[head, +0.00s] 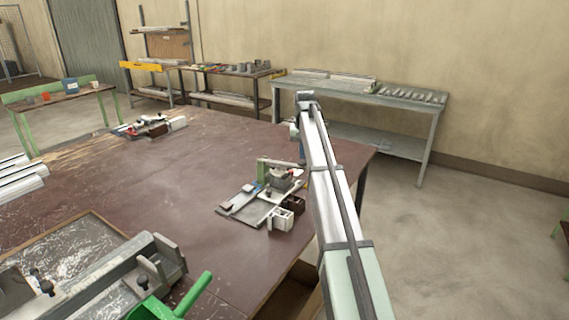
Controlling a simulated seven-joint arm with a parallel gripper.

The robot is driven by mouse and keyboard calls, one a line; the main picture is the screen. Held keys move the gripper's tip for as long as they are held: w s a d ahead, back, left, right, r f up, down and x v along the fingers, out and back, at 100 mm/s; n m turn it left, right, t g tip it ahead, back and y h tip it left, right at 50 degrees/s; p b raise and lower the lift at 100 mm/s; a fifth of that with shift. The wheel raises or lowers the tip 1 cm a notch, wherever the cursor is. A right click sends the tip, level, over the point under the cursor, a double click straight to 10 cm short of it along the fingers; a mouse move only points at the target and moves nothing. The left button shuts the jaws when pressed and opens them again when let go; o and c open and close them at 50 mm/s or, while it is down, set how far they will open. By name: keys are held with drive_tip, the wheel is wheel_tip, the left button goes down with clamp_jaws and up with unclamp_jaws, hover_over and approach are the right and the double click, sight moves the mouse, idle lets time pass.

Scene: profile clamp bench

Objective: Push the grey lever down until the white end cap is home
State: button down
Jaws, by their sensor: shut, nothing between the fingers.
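The clamp fixture stands on the brown bench near its right edge, with a flat grey base plate (252,213) and a green upright (262,170). A grey block sits on it beside the upright; I cannot clearly pick out the grey lever. A small white hollow-looking piece (280,220) is at the fixture's front right, next to a dark brown block (294,204). I cannot tell whether it is the white end cap or how it is seated. My gripper (299,174) is at the fixture's right rear, shut and empty, mostly hidden behind my arm. Contact is not visible.
Another fixture (150,126) with red parts stands at the bench's far left. White profiles (18,172) lie at the left edge. A tray (75,232) and a large grey device with a green handle (194,294) fill the near left. The bench middle is clear.

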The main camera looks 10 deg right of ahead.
sight(302, 162)
drive_tip(key=shift+f, duration=0.1)
drive_tip(key=shift+f, duration=1.7)
drive_tip(key=shift+r, duration=4.3)
drive_tip(key=shift+f, duration=0.1)
